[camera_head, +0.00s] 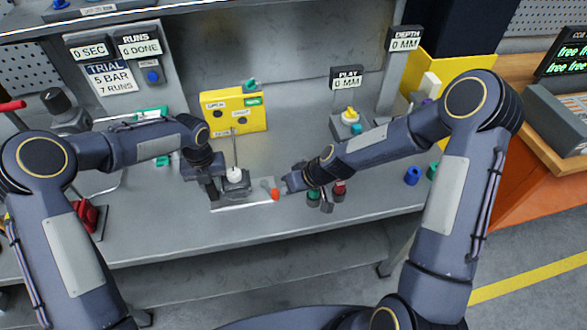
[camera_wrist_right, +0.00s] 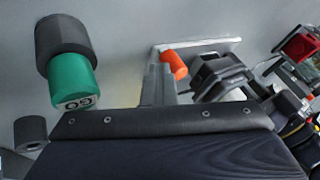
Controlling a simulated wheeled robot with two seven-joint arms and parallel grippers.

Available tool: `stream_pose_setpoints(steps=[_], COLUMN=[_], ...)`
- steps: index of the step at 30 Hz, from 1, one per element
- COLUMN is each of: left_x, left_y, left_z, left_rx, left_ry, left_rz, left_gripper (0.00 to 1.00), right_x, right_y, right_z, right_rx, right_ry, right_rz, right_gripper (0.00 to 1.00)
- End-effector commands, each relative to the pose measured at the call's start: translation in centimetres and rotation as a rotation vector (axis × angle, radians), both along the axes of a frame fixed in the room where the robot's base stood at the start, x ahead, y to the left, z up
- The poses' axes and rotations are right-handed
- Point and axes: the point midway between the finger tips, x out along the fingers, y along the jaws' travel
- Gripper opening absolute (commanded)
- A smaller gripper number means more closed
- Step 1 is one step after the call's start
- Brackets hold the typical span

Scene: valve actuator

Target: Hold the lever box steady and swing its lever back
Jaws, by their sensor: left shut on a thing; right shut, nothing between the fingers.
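The lever box (camera_head: 236,183) is a small dark box with a white knob on top, on a light plate near the bench's front. Its lever ends in an orange tip (camera_head: 274,193) on the box's right side; the tip also shows in the right wrist view (camera_wrist_right: 175,65). My left gripper (camera_head: 217,186) is shut on the lever box from its left side and partly hides it. My right gripper (camera_head: 287,188) is shut and empty, just right of the orange tip. In the right wrist view its fingers (camera_wrist_right: 160,80) are beside the tip; I cannot tell if they touch.
A red part (camera_head: 86,215) is at the left.

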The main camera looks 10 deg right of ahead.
Motion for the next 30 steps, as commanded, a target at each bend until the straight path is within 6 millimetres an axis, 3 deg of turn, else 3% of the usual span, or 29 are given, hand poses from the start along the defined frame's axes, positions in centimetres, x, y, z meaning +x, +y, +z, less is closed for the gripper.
stream_pose_setpoints(steps=[3, 12, 30], left_x=[-0.3, -0.3, -0.3], left_y=[0.2, 0.2, 0.1], left_z=[-0.6, -0.6, -0.6], left_rx=[0.005, 0.005, 0.004], left_ry=[0.012, 0.012, 0.012], left_rz=[0.002, 0.001, -0.001], left_gripper=[0.0, 0.0, 0.0], right_x=[-0.8, -1.4, -1.6], right_y=[0.8, 2.0, 2.3], right_z=[0.0, 0.0, 0.0], right_rx=[0.0, 0.0, 0.002], right_ry=[0.001, 0.0, -0.002], right_rz=[-0.149, -0.321, -0.391], right_gripper=[0.0, 0.0, 0.0])
